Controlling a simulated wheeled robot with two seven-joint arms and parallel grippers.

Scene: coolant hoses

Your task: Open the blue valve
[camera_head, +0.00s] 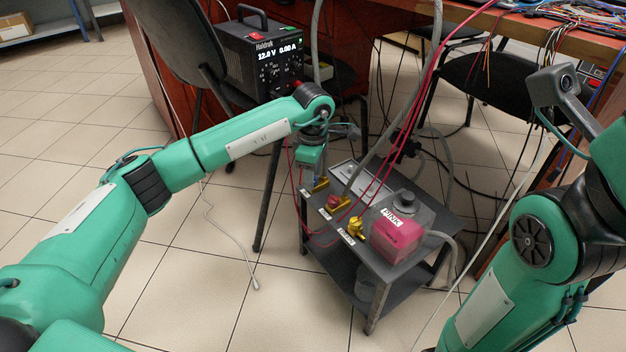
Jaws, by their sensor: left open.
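My left arm reaches in from the left to the small grey cart, and my left gripper (320,179) points down over the cart's left side. It is open, at a brass-yellow fitting (322,186) on the cart's back left edge. The gripper and wrist cover much of this fitting, and I cannot make out a blue handle. A second fitting with a red part (338,203) sits in the middle of the row. A third yellow fitting (355,230) is nearest the pink tank. I cannot tell whether the gripper touches anything. My right gripper is out of view.
The cart (374,264) carries a pink tank (398,236) marked PINK. Red and grey hoses hang across the cart. A black power supply (262,57) stands behind it to the left. Chairs and a cable-covered table (580,45) crowd the back. Floor at front left is clear.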

